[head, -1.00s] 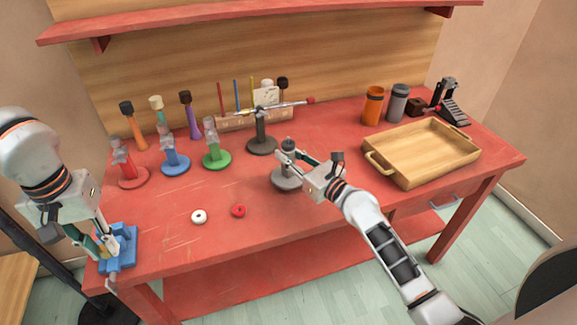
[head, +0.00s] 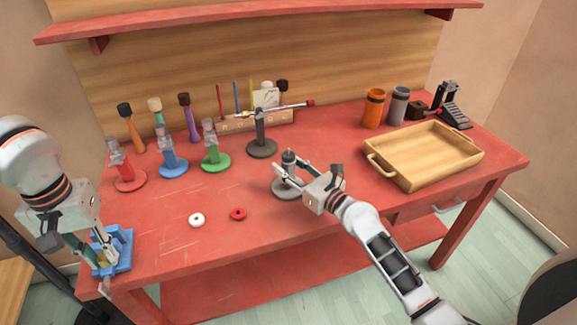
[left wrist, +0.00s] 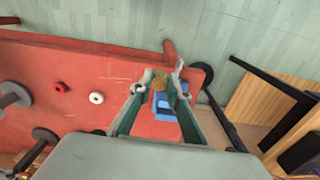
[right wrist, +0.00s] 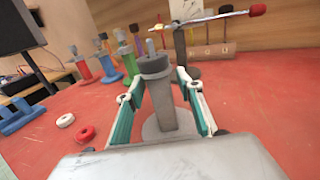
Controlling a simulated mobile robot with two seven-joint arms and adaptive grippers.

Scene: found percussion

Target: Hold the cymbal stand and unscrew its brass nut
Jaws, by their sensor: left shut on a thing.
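The grey cymbal stand (head: 287,190) stands upright on the red table. In the right wrist view the stand (right wrist: 160,110) shows a thick post with a thin pin on top and no nut on it. My right gripper (head: 293,172) has a finger on each side of the post, with gaps showing on both sides in the right wrist view (right wrist: 158,92). My left gripper (left wrist: 161,80) is shut on the small brass nut (left wrist: 160,82), over the blue tray (head: 124,262) at the table's front left corner. In the head view its fingers hide the nut.
A white ring (head: 197,220) and a red ring (head: 238,214) lie left of the stand. Several coloured stands fill the back left. A dark stand with a rod (head: 262,145) is behind. A wooden tray (head: 420,165) is at right. The front middle is clear.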

